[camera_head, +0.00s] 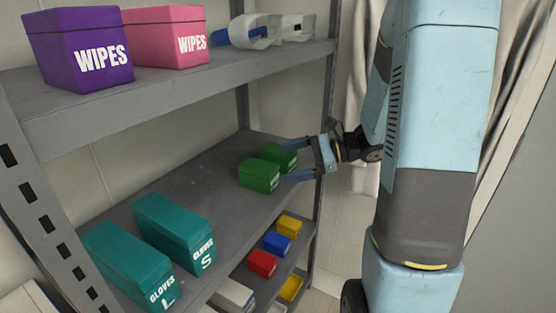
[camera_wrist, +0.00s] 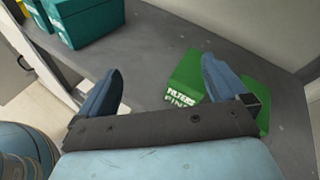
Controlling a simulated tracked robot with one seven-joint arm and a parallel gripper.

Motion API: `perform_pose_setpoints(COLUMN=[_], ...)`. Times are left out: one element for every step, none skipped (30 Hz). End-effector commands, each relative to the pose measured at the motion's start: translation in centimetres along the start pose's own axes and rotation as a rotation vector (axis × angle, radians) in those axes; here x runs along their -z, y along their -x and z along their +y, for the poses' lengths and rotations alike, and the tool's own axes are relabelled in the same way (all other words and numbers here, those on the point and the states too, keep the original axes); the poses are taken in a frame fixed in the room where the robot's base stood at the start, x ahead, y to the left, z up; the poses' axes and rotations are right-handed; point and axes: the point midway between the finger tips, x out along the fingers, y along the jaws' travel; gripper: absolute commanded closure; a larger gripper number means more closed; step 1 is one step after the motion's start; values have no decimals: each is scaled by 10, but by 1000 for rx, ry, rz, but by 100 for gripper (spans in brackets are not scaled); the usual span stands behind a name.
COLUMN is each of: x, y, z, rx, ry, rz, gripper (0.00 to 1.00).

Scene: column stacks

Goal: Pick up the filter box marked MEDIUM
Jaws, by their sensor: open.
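Two green filter boxes stand on the middle shelf. The nearer green box (camera_head: 259,176) also shows in the wrist view (camera_wrist: 184,80), where its label reads FILTERS and what looks like FINE. The farther green box (camera_head: 279,157) is partly hidden behind a finger in the wrist view (camera_wrist: 262,108), and its label cannot be read. I see no MEDIUM marking in either view. My gripper (camera_head: 298,160) is open and empty at the shelf's right edge, beside the two boxes. In the wrist view its right finger overlaps the green boxes, and its left finger is clear of them.
Two teal GLOVES boxes (camera_head: 175,231) stand on the same shelf, nearer the camera. The upper shelf (camera_head: 175,95) holds WIPES boxes above. A lower shelf holds small yellow, blue and red boxes (camera_head: 262,263). The shelf between gloves and green boxes is bare.

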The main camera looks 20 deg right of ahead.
Motion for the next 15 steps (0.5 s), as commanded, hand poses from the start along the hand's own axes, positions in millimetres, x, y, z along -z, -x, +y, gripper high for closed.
perform_pose_setpoints(x=[12,19,27,34,40,50,57,64,74,81,88,96,102,107,114], y=[3,5,8,10,13,18,21,24,28,32,35,39,42,45,49], z=[-8,-13,-19,-24,-28,-34,-38,-42,-47,-50,-53,-56,-59,-60,-62], rx=[48,77,116,146,176,217,247,277,316,345,372,405,428,449,475], ry=[-50,-76,-111,-136,-162,-194,-218,-240,-268,-288,-307,-329,-345,-358,-374], rz=[-20,-33,-50,-61,-73,-87,-97,-107,-119,-127,-135,-144,-150,-156,-162], gripper=[0,0,0,0,0,0,0,0,0,0,0,0,0,0,0])
